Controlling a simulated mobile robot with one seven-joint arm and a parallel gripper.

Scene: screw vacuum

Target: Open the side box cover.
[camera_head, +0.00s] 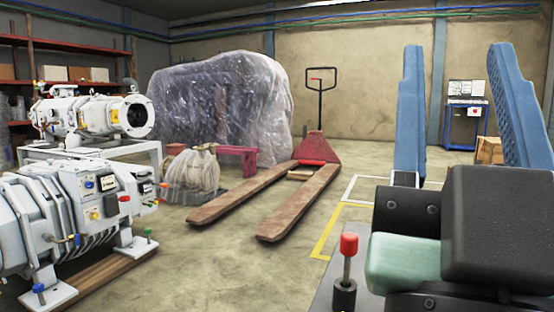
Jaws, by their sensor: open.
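A light grey screw vacuum machine (45,215) stands on the floor at the lower left. On its right side is a small grey box-like part (98,172) with dark labels and a yellow patch. I cannot tell for sure which panel is the side box cover, or whether it is open. My gripper (453,50) is at the right, with two blue fingers pointing up and spread wide apart. Nothing shows between the fingers. It is well to the right of the machine and apart from it.
A second grey pump (85,115) sits on a stand behind. A red pallet jack (318,148) with rusty forks and a plastic-wrapped bulk (220,100) stand mid-room. A blue stand (461,130) is at the back wall. Open concrete floor (215,250) lies between the machine and my gripper.

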